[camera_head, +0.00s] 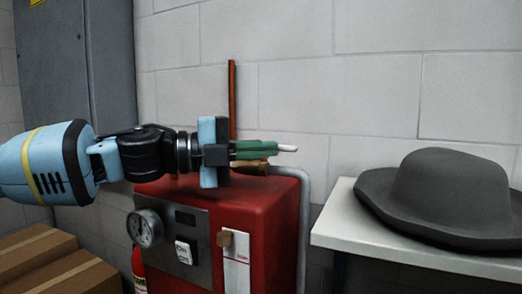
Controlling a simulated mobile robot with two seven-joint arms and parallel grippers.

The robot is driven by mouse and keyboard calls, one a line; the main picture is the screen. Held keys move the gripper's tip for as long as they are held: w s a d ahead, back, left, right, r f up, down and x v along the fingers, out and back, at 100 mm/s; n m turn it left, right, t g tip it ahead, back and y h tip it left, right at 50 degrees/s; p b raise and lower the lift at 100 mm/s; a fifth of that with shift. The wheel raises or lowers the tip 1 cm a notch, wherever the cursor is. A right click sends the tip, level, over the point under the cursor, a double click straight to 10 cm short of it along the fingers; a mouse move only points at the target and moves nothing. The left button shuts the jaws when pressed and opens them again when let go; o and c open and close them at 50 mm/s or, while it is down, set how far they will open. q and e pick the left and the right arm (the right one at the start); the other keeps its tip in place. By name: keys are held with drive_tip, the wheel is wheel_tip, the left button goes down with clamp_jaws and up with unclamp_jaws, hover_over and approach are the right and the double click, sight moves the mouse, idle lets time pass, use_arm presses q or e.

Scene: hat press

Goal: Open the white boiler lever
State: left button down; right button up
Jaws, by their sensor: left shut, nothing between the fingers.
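A red boiler (274,215) stands in the middle of the view, with a brass-coloured fitting (252,168) on its top. A small white rounded piece (288,148) shows just past my left fingertips; it looks like the end of the white lever, and the rest is hidden behind the fingers. My left gripper (268,150) reaches in from the left above the boiler top, its green fingers pointing right. It is shut and empty, right by the white piece; I cannot tell whether they touch. My right gripper is not in view.
The boiler front has a round gauge (145,228) and a white switch (186,251). A copper pipe (232,90) rises behind my gripper. A grey hat (437,195) lies on a white table (345,230) at right. Cardboard boxes (45,262) sit at lower left.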

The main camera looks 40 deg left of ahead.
use_arm(q)
drive_tip(key=shift+w+f, duration=0.1)
drive_tip(key=shift+w, duration=0.4)
drive_tip(key=shift+r, duration=0.2)
drive_tip(key=shift+w+a+f, duration=0.1)
